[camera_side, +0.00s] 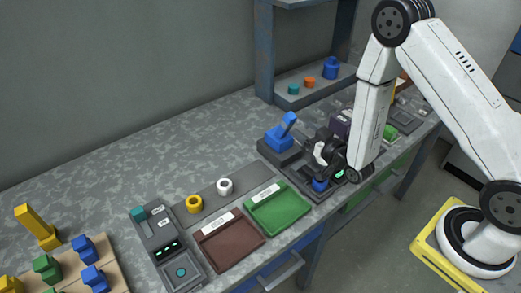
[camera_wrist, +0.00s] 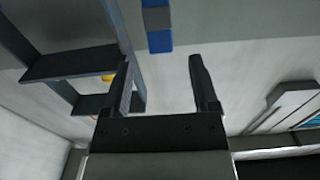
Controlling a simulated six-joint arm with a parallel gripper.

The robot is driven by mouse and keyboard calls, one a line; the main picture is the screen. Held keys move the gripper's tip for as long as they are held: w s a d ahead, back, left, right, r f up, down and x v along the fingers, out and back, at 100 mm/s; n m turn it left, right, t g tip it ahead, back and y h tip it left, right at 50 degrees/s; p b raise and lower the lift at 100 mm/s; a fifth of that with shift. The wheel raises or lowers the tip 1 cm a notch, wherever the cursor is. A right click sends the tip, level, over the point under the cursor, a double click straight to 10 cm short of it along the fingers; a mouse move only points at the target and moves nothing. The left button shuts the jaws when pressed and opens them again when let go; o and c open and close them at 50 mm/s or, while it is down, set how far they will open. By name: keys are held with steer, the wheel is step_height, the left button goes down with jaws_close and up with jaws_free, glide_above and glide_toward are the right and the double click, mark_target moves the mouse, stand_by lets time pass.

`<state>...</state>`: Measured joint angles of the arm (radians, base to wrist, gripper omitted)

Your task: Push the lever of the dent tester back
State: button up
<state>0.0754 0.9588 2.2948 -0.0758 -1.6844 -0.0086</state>
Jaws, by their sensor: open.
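A blue lever (camera_side: 288,123) stands tilted on a blue block (camera_side: 279,140), which sits on a dark base at the back of the bench. I take this to be the dent tester, though no readable label confirms it. My gripper (camera_side: 318,152) is just right of the lever in the side view, partly hidden by my wrist. In the wrist view my gripper (camera_wrist: 160,62) is open, with nothing between its two dark fingers. A blue bar with a grey band (camera_wrist: 158,40) lies beyond the fingertips at the top; I cannot tell whether it is the lever.
A green tray (camera_side: 300,216) and a brown tray (camera_side: 262,242) lie at the bench front. A yellow ring (camera_side: 194,204) and a white ring (camera_side: 225,186) sit behind them. A shelf (camera_side: 295,101) stands behind my gripper. A blue cylinder (camera_side: 320,185) is below my wrist.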

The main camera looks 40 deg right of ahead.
mark_target(293, 122)
steer(key=shift+w, duration=0.15)
steer(key=shift+w, duration=3.75)
jaws_close()
